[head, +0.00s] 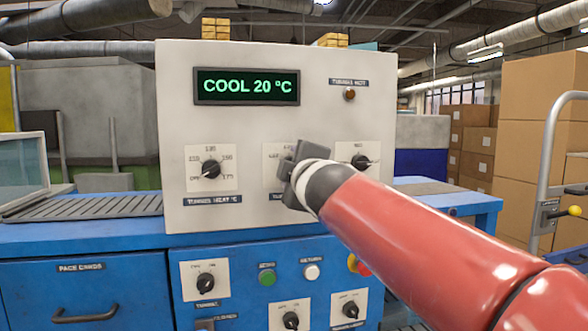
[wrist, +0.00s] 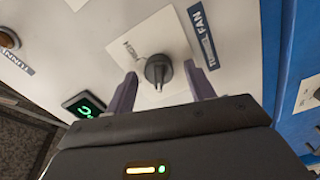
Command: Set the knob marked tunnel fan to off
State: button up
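The tunnel fan knob (wrist: 158,70) is a dark round knob with a pointer ridge on a white plate, labelled TUNNEL FAN in the wrist view. Its ridge points toward the bottom of the wrist view; the marking there is hidden, and other dial words are hard to read. My gripper (wrist: 160,72) is open, with one finger on each side of the knob and visible gaps between. In the head view, my gripper (head: 292,172) is in front of the middle dial plate (head: 271,180) and hides its knob.
The tunnel heat knob (head: 211,169) is left of my gripper and another knob (head: 361,162) is close on the right. A display (head: 248,86) reads COOL 20 °C above. An amber lamp (head: 349,95) is at upper right. The blue cabinet (head: 90,285) below carries buttons and more knobs.

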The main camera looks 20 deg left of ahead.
jog(key=p+v, duration=0.1)
jog(key=v, duration=0.7)
jog(key=shift+a, duration=0.1)
jog(key=s+d+f+m+g+h, duration=0.1)
jog(key=s+d+f+m+h, duration=0.1)
jog(key=d+f+m+h, duration=0.5)
jog(key=s+d+f+m+g+h, duration=0.15)
jog(key=d+f+m, duration=0.25)
jog(key=d+f, duration=0.65)
jog(key=s+d+f+m+g, duration=0.3)
jog(key=s+d+f+m, duration=0.2)
jog(key=s+f, duration=0.3)
jog(key=s+d+f+m+g+h, duration=0.1)
jog(key=s+d+f+m+g, duration=0.3)
jog(key=s+d+f, duration=0.3)
jog(key=s+f+m, duration=0.1)
jog(key=s, duration=0.1)
jog(key=shift+s+d, duration=0.2)
jog(key=shift+s, duration=0.1)
